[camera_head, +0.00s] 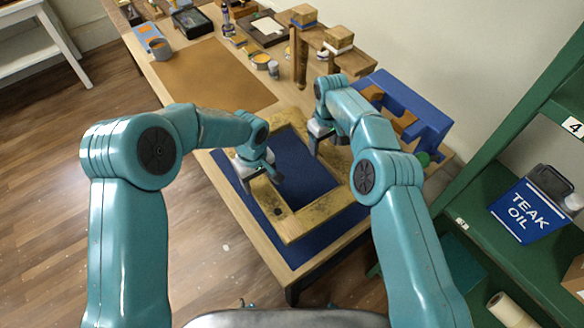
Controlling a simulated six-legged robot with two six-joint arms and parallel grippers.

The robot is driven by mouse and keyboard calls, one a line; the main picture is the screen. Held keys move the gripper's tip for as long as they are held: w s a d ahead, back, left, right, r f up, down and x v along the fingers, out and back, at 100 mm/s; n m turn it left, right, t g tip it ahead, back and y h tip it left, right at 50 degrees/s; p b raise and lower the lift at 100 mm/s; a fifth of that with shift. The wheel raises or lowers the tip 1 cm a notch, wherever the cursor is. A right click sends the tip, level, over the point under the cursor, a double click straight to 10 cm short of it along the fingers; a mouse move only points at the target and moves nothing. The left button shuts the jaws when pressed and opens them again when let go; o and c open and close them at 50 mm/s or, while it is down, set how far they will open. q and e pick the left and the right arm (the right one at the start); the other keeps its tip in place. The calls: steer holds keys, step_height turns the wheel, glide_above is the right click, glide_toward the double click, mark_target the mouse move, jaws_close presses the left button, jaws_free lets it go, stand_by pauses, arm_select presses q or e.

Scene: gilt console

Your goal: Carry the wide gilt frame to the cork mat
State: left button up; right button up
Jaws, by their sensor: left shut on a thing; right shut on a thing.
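The wide gilt frame (317,221) is a rectangular, worn gold frame over the blue mat (288,243) at the near end of the wooden table. I cannot tell whether it rests on the blue mat or hangs just above it. My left gripper (262,172) is shut on the frame's left side. My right gripper (319,135) is shut on its far right part. The fingertips are partly hidden by the arms. The cork mat (212,75) is a flat brown sheet farther along the table, bare on top.
A wooden stand with posts (299,58) and a blue rack (408,104) stand along the wall side. A green shelf with a teak oil can (532,207) is at right.

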arm_select(q)
steer(key=shift+r, duration=0.2)
arm_select(e)
steer(key=shift+r, duration=0.15)
